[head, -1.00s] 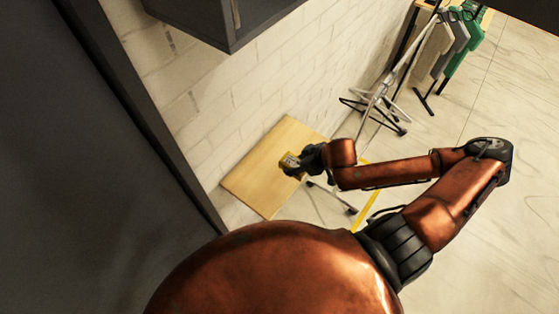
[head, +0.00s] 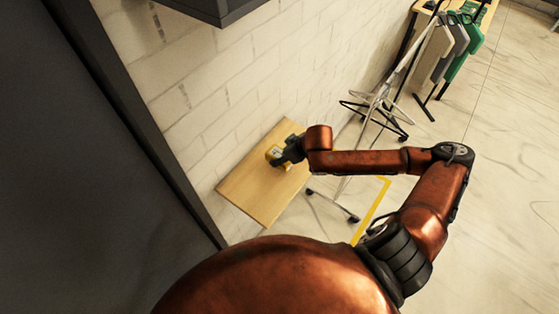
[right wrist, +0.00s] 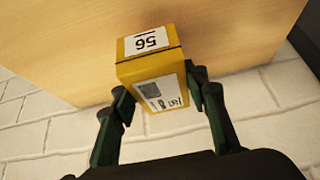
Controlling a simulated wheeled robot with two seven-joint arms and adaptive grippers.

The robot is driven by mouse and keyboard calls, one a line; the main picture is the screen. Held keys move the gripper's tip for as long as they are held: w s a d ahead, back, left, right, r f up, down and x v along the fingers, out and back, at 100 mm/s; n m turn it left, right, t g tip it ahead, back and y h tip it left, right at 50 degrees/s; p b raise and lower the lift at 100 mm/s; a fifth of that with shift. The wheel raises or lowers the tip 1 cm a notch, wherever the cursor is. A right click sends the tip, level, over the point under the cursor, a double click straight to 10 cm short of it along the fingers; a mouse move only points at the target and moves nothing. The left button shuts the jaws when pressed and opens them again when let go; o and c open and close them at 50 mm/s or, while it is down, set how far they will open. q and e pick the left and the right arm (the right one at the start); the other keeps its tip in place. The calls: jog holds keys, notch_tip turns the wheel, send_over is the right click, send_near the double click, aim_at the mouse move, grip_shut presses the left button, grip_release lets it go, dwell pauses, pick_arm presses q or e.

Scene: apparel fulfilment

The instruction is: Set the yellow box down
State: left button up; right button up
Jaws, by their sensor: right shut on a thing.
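The yellow box (head: 275,155) is in my right gripper (head: 284,155) over the wooden table (head: 252,196) by the wall. In the right wrist view the yellow box (right wrist: 152,77) shows a white label with "56" and a second printed label. The fingers of my right gripper (right wrist: 160,105) stand on both sides of the box and are shut on it. The wooden table top (right wrist: 215,32) fills the upper part behind it. I cannot tell whether the box touches the table. My left gripper is not in view.
A white brick wall (head: 225,85) runs behind the table. A garment rack (head: 380,100) with hanging clothes (head: 460,45) stands at the upper right. A dark panel (head: 90,200) fills the left. Yellow tape (head: 372,210) marks the floor, and open floor lies at right.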

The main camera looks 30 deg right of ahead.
jog(key=shift+w+f, duration=0.35)
jog(key=shift+f, duration=0.05)
jog(key=shift+w+f+p, duration=0.1)
jog(key=shift+f+p, duration=0.3)
jog(key=shift+f, duration=1.25)
jog(key=shift+f, duration=0.1)
jog(key=o, duration=1.2)
jog(key=shift+c, duration=0.2)
jog(key=v, duration=1.2)
jog(key=shift+b, duration=0.45)
jog(key=shift+a, duration=0.1)
